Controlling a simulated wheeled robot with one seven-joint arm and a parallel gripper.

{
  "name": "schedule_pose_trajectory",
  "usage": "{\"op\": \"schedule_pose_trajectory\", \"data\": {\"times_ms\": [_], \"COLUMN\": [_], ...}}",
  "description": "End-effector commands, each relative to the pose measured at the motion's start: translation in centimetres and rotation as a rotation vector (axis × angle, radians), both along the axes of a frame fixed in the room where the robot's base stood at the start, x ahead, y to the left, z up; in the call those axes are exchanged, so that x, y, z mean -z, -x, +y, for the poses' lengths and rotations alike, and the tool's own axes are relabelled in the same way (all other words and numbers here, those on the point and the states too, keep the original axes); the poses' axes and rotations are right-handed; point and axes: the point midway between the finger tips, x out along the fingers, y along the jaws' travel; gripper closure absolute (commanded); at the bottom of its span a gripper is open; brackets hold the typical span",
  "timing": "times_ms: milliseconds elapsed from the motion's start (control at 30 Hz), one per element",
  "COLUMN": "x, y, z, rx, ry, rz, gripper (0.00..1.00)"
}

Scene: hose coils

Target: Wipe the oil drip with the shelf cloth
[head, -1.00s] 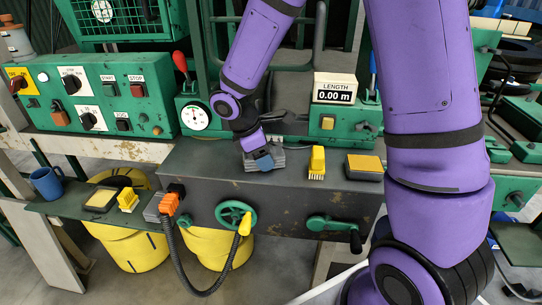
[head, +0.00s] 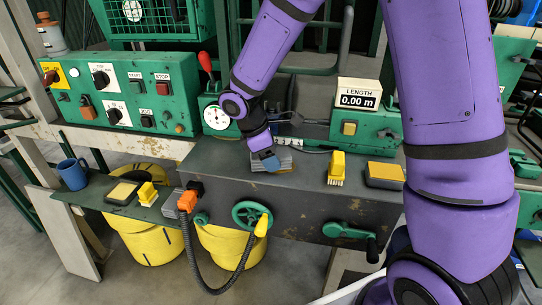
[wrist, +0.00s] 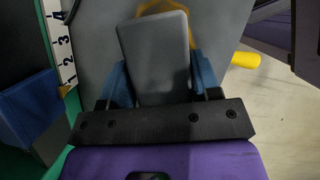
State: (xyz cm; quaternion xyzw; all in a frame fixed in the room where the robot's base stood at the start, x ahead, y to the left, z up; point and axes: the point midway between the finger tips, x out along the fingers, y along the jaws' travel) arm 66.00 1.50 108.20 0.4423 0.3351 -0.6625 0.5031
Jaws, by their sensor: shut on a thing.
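My gripper (head: 268,160) is low over the grey bench top, in front of the green machine. Its blue fingers are shut on a grey cloth (wrist: 155,55), a flat folded block in the wrist view. The cloth also shows around the fingers in the head view (head: 285,161). It is at or just above the bench top; I cannot tell if it touches. An amber outline (wrist: 165,7), possibly the oil drip, shows just past the cloth and is partly hidden by it. Another grey folded piece (head: 169,208) lies on the low green shelf.
A yellow brush (head: 337,168) and a yellow-topped pad (head: 385,174) stand right of my gripper. The shelf (head: 95,201) holds a blue mug (head: 72,174), a pad (head: 121,193) and a yellow brush (head: 147,194). A handwheel (head: 251,215) projects from the bench front.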

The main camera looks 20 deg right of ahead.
Motion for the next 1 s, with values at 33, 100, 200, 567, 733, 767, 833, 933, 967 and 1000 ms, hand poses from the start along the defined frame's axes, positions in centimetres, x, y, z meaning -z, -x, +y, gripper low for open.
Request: {"op": "schedule_pose_trajectory", "data": {"times_ms": [33, 100, 200, 567, 733, 767, 833, 933, 967, 1000], "x": [0.0, 0.1, 0.2, 0.2, 0.2, 0.2, 0.2, 0.2, 0.2, 0.2], "y": [0.0, 0.0, 0.0, -0.7, -0.9, -0.9, -1.1, -1.5, -1.6, -1.8], "z": [0.0, 0.0, 0.0, 1.1, 1.3, 1.3, 1.6, 2.2, 2.4, 2.7], "rx": [0.000, 0.000, 0.000, -0.001, 0.000, 0.000, -0.001, -0.001, -0.002, -0.002], "ry": [0.000, 0.000, 0.000, 0.000, 0.001, 0.000, 0.000, -0.001, -0.001, -0.001], "rz": [0.000, 0.000, 0.000, 0.000, 0.000, 0.000, 0.000, -0.001, 0.000, 0.000], "gripper": [0.62, 0.62, 0.62, 0.62, 0.62, 0.62, 0.62, 0.62, 0.62, 0.62]}}
